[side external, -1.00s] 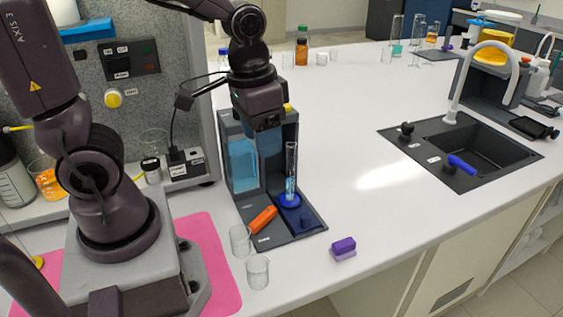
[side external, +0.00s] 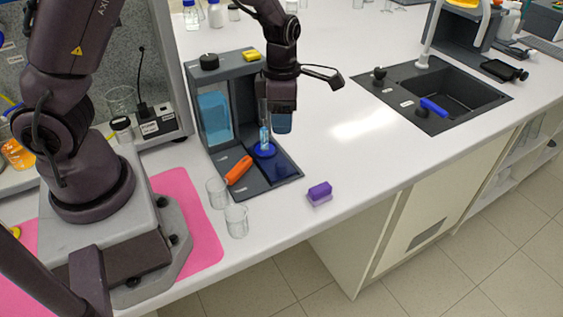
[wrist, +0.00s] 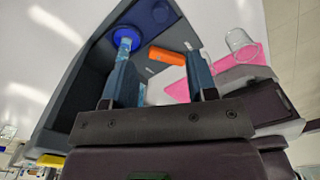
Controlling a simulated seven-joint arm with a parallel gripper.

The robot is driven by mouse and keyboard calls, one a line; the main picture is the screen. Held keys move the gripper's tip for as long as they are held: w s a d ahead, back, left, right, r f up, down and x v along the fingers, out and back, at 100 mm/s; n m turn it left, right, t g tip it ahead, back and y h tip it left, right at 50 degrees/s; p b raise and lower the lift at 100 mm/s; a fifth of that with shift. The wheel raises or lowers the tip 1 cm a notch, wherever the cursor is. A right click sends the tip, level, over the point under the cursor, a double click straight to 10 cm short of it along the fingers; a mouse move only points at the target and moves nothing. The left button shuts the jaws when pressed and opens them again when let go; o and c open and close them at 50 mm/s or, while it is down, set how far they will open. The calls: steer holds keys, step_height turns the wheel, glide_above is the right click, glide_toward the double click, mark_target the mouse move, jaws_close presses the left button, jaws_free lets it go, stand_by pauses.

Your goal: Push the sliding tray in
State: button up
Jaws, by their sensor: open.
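The membrane rig is a dark grey housing (side external: 231,62) with a light blue window and a low base (side external: 262,190) in front. A blue disc (side external: 264,150) on the base carries an upright clear cylinder (side external: 264,135); the disc also shows in the wrist view (wrist: 122,33). A dark blue flat piece (side external: 284,170) lies in front of the disc; I cannot tell whether it is the sliding tray. An orange handle (side external: 239,170) lies at the left of the base. My gripper (side external: 282,124) is open and empty, above the base beside the cylinder, partly covering it.
Two clear beakers (side external: 217,192) (side external: 236,220) stand left of the base near the table edge. A purple block (side external: 319,191) lies to its right. A black sink (side external: 435,97) is farther right. The white bench between is clear.

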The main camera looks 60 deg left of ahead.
mark_target(282, 163)
step_height(282, 163, down, 13)
steer(key=shift+s+d, duration=0.1)
steer(key=shift+d, duration=0.05)
stand_by(0.4)
